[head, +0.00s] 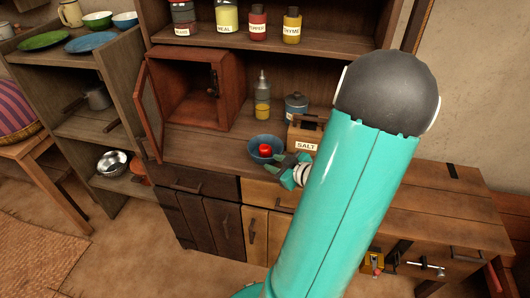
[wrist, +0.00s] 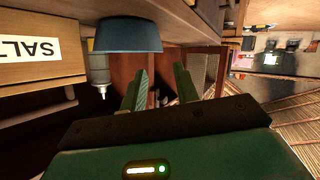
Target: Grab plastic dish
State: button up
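A blue bowl (head: 256,155) with a red round thing (head: 265,150) in it stands on the counter, and looks like the plastic dish; its material cannot be told. In the wrist view, which is upside down, the blue bowl (wrist: 128,36) shows at the upper left of the fingers. My gripper (head: 283,168) is just right of the bowl in the head view, partly hidden by my arm. In the wrist view my gripper (wrist: 160,88) has its two fingers apart with nothing between them. It appears close to the bowl, not around it; contact cannot be told.
A wooden salt box (head: 304,136), a lidded blue-grey pot (head: 295,106) and an oil bottle (head: 262,98) stand behind the bowl. An open red cabinet (head: 200,88) is at the back left. Green (head: 44,40) and blue (head: 90,42) plates lie on the left shelf. Counter left of the bowl is clear.

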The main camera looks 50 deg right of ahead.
aim_at(256, 157)
jog(key=x, duration=1)
jog(key=shift+w+f, duration=0.1)
jog(key=shift+w, duration=0.3)
grip_shut()
